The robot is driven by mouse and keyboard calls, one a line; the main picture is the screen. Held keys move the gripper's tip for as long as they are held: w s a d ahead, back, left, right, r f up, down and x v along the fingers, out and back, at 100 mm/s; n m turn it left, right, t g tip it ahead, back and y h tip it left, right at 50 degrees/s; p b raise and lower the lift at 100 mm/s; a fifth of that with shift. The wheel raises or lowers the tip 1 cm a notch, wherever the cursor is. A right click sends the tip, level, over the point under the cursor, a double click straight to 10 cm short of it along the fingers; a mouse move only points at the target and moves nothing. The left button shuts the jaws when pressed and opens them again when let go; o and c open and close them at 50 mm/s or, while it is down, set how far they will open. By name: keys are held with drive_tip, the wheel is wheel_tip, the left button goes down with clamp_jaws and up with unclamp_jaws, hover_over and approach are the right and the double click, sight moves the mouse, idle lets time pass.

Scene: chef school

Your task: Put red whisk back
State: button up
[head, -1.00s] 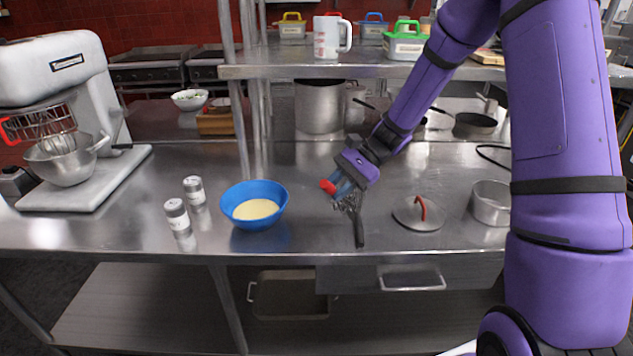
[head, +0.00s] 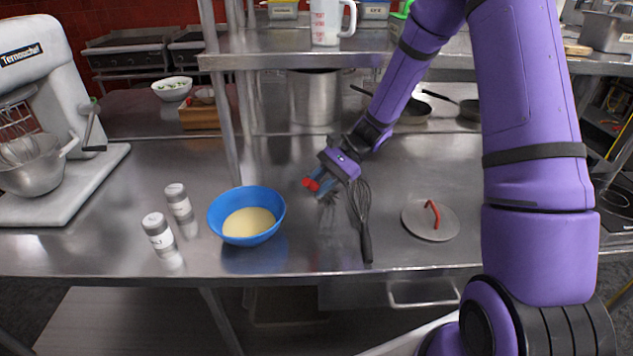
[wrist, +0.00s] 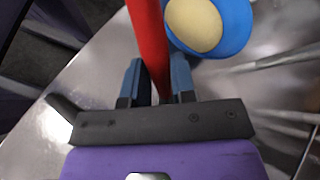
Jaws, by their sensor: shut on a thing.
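In the head view my gripper (head: 322,184) hangs above the steel counter, between the blue bowl (head: 222,221) and a black-handled whisk (head: 366,243) lying on the counter. It is shut on the red whisk (head: 311,184), of which a short red piece shows there. In the wrist view the red handle (wrist: 148,35) runs up between the two blue-grey fingers (wrist: 157,82) and out of the top of the picture. The whisk's wire end cannot be made out clearly. The blue bowl, holding a pale yellow mixture, shows beyond the handle in the wrist view (wrist: 241,18).
Two shakers (head: 158,234) stand left of the bowl. A stand mixer (head: 40,70) is at the far left. A shelf post (head: 222,110) and an upper shelf (head: 290,60) rise behind. Counter is clear around the lid.

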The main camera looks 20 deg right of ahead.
drive_tip(key=shift+f, duration=0.2)
drive_tip(key=o, duration=0.9)
drive_tip(key=shift+d+r, duration=0.2)
drive_tip(key=shift+d, duration=0.05)
drive_tip(key=v, duration=1.1)
drive_tip(key=s+a+r+n+t+h, duration=0.25)
drive_tip(key=s+r+n+h, duration=0.4)
drive_tip(key=s+r, duration=0.65)
drive_tip(key=s+r+n+t+h, duration=0.1)
drive_tip(key=s+r, duration=0.1)
drive_tip(key=s, duration=0.2)
drive_tip(key=s+r+n+t+h, duration=0.1)
drive_tip(key=s+r+t+h, duration=0.1)
drive_tip(key=s, duration=0.3)
drive_tip(key=s+r+n+t+h, duration=0.1)
drive_tip(key=s+r+n+t, duration=0.1)
drive_tip(key=s, duration=0.3)
drive_tip(key=shift+s+d+r+h, duration=0.2)
drive_tip(key=shift+d+r+h, duration=0.15)
drive_tip(key=shift+r, duration=0.4)
